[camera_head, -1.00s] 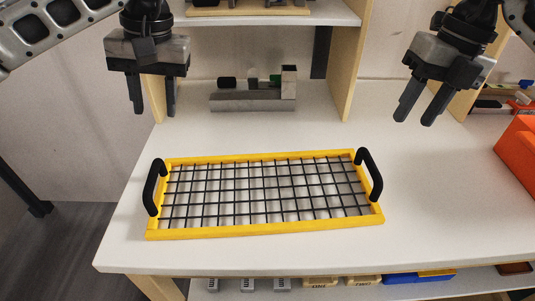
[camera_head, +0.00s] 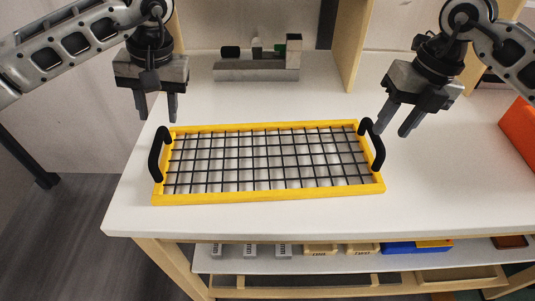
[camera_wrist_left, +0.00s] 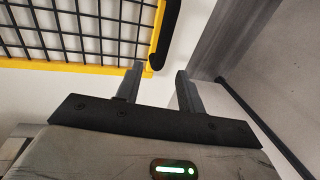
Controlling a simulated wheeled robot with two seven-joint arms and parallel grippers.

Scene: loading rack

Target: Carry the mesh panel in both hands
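The mesh panel (camera_head: 265,196) lies flat on the white table, a yellow frame with a black wire grid. It has a black left handle (camera_head: 156,155) and a black right handle (camera_head: 378,150). My left gripper (camera_head: 158,116) is open and empty, above and behind the left handle. In the left wrist view my left gripper (camera_wrist_left: 158,78) shows its fingers apart, with the panel's yellow corner (camera_wrist_left: 150,68) and the black handle (camera_wrist_left: 170,25) just beyond them. My right gripper (camera_head: 392,129) is open and empty, close to the right handle's far end; I cannot tell whether it touches.
A grey fixture (camera_head: 256,70) stands at the back of the table (camera_head: 300,228). An orange bin (camera_head: 520,130) is at the right edge. A lower shelf (camera_head: 300,262) holds small parts and trays. The table between panel and fixture is clear.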

